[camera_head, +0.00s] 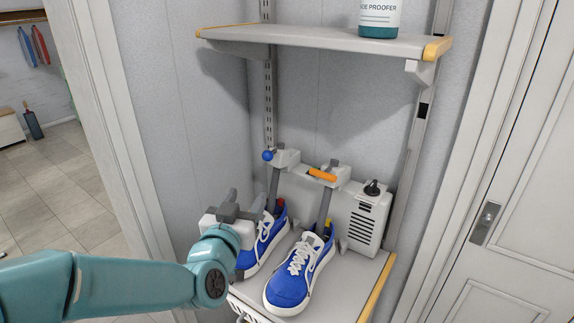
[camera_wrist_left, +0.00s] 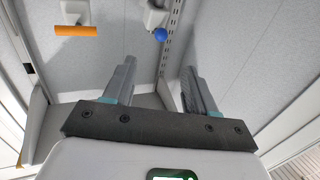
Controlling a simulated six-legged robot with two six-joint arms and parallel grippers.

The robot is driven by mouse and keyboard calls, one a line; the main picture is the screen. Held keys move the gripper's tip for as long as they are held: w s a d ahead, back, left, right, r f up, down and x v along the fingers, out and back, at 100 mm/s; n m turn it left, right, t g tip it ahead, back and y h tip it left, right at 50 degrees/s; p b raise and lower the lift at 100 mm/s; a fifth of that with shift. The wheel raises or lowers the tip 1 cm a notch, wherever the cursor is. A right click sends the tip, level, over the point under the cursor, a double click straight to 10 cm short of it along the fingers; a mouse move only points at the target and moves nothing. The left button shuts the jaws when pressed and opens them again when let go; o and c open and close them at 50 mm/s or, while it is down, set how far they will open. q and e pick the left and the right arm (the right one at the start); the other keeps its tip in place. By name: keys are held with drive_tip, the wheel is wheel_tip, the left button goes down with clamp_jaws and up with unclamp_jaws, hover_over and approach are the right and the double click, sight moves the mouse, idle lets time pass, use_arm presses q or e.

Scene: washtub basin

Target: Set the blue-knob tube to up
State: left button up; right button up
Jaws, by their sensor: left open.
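The blue knob (camera_head: 268,155) is a small ball on the left side of a grey tube head. Its dark tube (camera_head: 274,188) runs down towards the left blue shoe (camera_head: 266,240). In the left wrist view the blue knob (camera_wrist_left: 160,34) shows beyond and between the fingers. My left gripper (camera_head: 247,198) is open and empty, below and to the left of the knob, apart from it. Its two spread fingers also show in the left wrist view (camera_wrist_left: 158,66). The gripper hides part of the left shoe in the head view. My right gripper is out of view.
An orange handle (camera_head: 322,174) sits on the neighbouring tube above the right blue shoe (camera_head: 288,287). A white vented box (camera_head: 366,218) stands at the right. A shelf (camera_head: 320,40) with a bottle (camera_head: 380,16) hangs above. A wall lies behind.

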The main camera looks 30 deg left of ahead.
use_arm(q)
drive_tip(key=p, duration=0.5)
approach(265, 159)
drive_tip(key=x, duration=0.8)
drive_tip(key=shift+d, duration=0.1)
drive_tip(key=shift+w, duration=0.5)
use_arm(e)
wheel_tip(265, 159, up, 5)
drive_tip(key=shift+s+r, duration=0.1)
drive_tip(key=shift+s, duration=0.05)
